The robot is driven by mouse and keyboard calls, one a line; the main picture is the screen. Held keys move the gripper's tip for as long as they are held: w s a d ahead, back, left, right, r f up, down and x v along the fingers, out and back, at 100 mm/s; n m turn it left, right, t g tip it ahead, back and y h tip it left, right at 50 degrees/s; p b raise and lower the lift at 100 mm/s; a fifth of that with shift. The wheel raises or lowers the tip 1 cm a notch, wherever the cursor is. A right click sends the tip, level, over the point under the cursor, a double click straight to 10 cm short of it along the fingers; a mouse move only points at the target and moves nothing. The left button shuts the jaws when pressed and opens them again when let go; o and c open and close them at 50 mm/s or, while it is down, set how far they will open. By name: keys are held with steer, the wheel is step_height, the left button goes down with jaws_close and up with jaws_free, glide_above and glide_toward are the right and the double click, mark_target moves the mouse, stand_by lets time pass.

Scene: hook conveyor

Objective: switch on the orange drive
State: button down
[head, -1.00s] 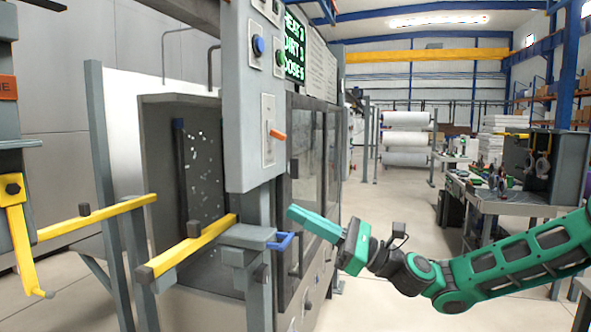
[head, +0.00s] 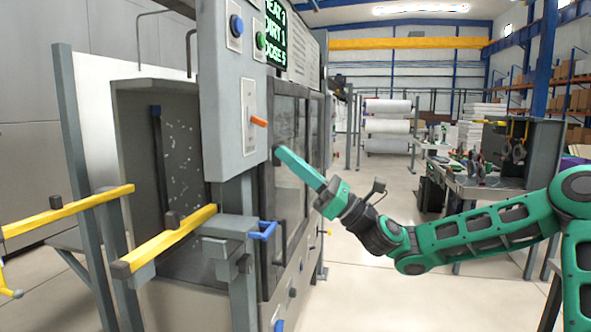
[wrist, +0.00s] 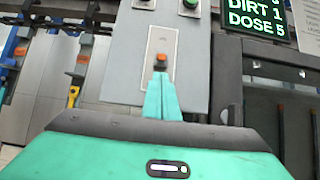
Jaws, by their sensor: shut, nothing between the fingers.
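The orange drive lever (head: 259,121) sticks out from a pale plate (head: 249,117) on the grey control column (head: 224,165). In the wrist view the orange lever (wrist: 160,62) shows just above my fingertips, in line with them. My gripper (head: 278,150) is shut and empty, a little below and to the right of the lever in the head view. Its green fingers (wrist: 161,98) point at the plate in the wrist view. I cannot tell whether the fingertips touch the lever.
A blue button (head: 236,26) and a green button (head: 261,40) sit above the lever. A lit display (head: 275,30) reads DIRT 1, DOSE 5. Yellow rails (head: 172,240) and a blue handle (head: 263,230) lie lower down. The floor on the right is open.

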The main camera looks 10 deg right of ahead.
mark_target(259, 122)
steer(key=shift+x, duration=2.75)
steer(key=shift+s+a, duration=0.1)
